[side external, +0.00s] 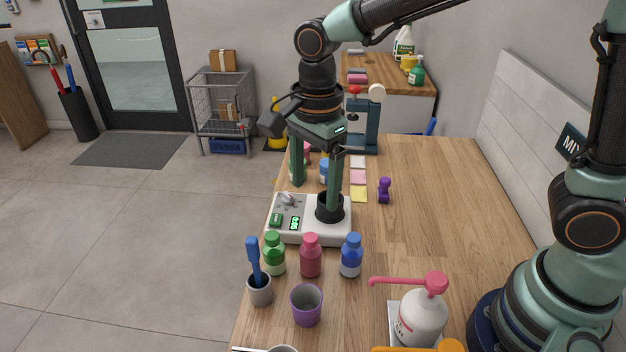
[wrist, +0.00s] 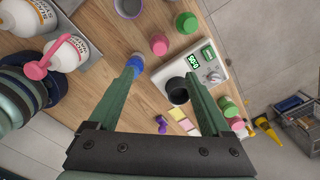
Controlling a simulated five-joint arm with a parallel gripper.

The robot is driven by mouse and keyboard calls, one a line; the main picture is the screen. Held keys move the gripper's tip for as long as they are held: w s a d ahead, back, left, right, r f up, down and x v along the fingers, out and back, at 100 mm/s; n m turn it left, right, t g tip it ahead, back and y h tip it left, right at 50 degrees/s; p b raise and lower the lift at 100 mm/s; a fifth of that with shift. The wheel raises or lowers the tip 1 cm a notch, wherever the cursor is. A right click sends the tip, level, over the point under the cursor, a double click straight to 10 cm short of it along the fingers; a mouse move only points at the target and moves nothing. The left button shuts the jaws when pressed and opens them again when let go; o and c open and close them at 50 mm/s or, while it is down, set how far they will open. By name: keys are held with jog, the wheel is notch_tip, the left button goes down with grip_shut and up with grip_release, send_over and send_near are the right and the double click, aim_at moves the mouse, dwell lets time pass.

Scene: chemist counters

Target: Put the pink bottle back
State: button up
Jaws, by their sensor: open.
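A pink bottle (side external: 311,257) stands upright on the counter between a green bottle (side external: 274,255) and a blue-and-white bottle (side external: 351,257). It also shows in the wrist view (wrist: 159,44), beyond my fingertips. A second pink bottle (wrist: 237,124) stands by a green one on the far side of the white device; my fingers mostly hide that group in the side view. My gripper (side external: 316,193) is open and empty, pointing down above the device, apart from both pink bottles. In the wrist view, my gripper (wrist: 162,76) has its fingers spread over the counter.
The white device (side external: 311,225) has a green display and a dark round holder (side external: 329,210). A purple cup (side external: 306,304), a grey cup (side external: 260,290) and a pump bottle (side external: 420,318) stand in front. The counter's right middle is clear.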

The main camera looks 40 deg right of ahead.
jog(key=s+d+r+n+t, duration=0.2)
jog(key=s+d+r+n, duration=0.1)
jog(key=d+n, duration=0.4)
jog(key=s+d+r+n+t, duration=0.3)
jog(key=d+n, duration=0.5)
jog(key=n, duration=0.2)
jog(key=shift+s+d+r, duration=0.15)
jog(key=shift+d+r, duration=0.05)
dwell(0.4)
